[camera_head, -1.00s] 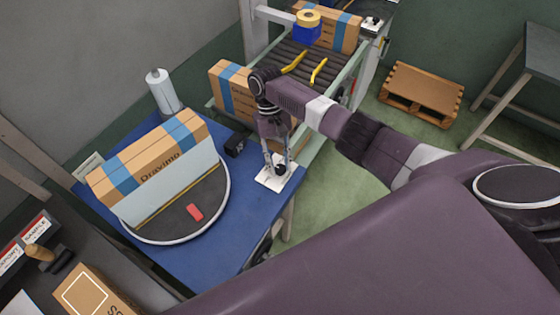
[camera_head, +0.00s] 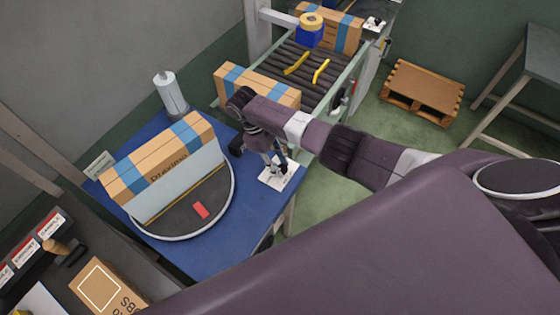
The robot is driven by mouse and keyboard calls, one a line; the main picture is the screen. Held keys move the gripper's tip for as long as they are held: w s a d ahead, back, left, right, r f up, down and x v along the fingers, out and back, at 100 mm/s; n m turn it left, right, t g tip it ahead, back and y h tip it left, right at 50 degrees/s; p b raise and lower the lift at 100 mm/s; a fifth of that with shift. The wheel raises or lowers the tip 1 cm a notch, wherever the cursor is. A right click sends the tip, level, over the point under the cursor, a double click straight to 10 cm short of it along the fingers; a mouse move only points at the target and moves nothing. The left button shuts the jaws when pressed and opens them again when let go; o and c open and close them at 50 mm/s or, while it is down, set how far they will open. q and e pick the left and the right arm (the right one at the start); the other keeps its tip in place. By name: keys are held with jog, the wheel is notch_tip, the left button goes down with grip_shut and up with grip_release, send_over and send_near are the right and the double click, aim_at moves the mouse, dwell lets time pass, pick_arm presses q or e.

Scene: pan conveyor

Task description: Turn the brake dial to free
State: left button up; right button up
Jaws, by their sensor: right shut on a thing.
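The brake dial's white plate (camera_head: 271,179) lies on the blue table (camera_head: 235,238) near its right edge. My right gripper (camera_head: 277,169) comes down from above onto the dial on that plate and is shut on it. The dial itself is small, dark and mostly hidden by the fingers, so its setting cannot be read. A round grey turntable (camera_head: 218,207) stands on the same table, to the left of the plate. On it are an upright pale panel, a red marker (camera_head: 201,210) and a taped cardboard box (camera_head: 150,172). My left gripper is not in view.
A roller conveyor (camera_head: 327,60) with yellow guides and taped boxes runs behind the table. A white roll (camera_head: 170,92) stands at the table's back. A wooden pallet (camera_head: 422,92) lies on the green floor at right. A cardboard box (camera_head: 104,288) sits at lower left.

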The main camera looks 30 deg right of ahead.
jog(key=shift+n, duration=0.5)
jog(key=o, duration=1.1)
jog(key=shift+o, duration=0.2)
jog(key=shift+a+r, duration=0.1)
jog(key=v, duration=1.1)
jog(key=shift+a+r, duration=0.2)
jog(key=shift+r, duration=0.15)
